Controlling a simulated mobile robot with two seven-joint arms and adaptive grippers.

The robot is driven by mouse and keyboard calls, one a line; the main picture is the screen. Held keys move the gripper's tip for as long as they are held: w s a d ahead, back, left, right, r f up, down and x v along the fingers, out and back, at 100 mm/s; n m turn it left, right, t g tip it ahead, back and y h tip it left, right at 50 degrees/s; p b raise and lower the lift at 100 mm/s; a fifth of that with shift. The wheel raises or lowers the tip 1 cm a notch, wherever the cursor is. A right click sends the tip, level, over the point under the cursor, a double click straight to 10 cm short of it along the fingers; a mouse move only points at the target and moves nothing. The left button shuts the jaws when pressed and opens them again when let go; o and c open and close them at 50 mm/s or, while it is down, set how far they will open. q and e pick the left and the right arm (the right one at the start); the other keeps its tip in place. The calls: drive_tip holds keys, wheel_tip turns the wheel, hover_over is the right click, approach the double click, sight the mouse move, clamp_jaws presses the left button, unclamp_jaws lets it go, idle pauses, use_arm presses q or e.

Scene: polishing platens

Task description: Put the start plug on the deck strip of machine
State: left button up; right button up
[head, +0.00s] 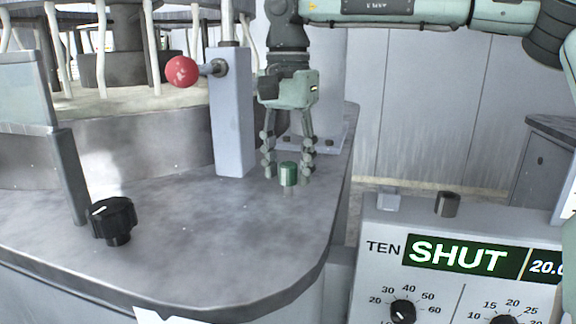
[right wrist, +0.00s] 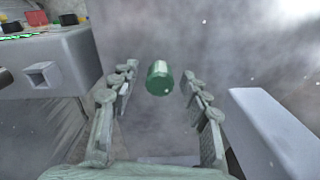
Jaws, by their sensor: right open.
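The start plug (head: 289,174) is a small green cylinder. It appears to stand upright on the grey deck strip (head: 190,225) of the machine, near its right edge and right of the pale post. My right gripper (head: 289,168) points down over it, open, with one finger on each side. In the right wrist view the plug (right wrist: 159,78) lies between the open fingertips (right wrist: 160,73), with a visible gap on both sides. Whether the plug's underside touches the deck is hard to tell. My left gripper is not in view.
A pale post (head: 231,120) with a red ball knob (head: 182,72) stands close left of my right gripper. A black knob (head: 114,219) is at the deck's left front. A control box (head: 470,290) reading SHUT stands to the right. The deck's middle is clear.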

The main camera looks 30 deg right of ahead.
sight(287, 164)
wheel_tip(287, 164, up, 3)
drive_tip(key=shift+r, duration=0.2)
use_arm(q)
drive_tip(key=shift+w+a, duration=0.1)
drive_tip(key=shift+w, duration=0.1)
use_arm(e)
wheel_tip(287, 164, up, 9)
drive_tip(key=shift+f, duration=0.2)
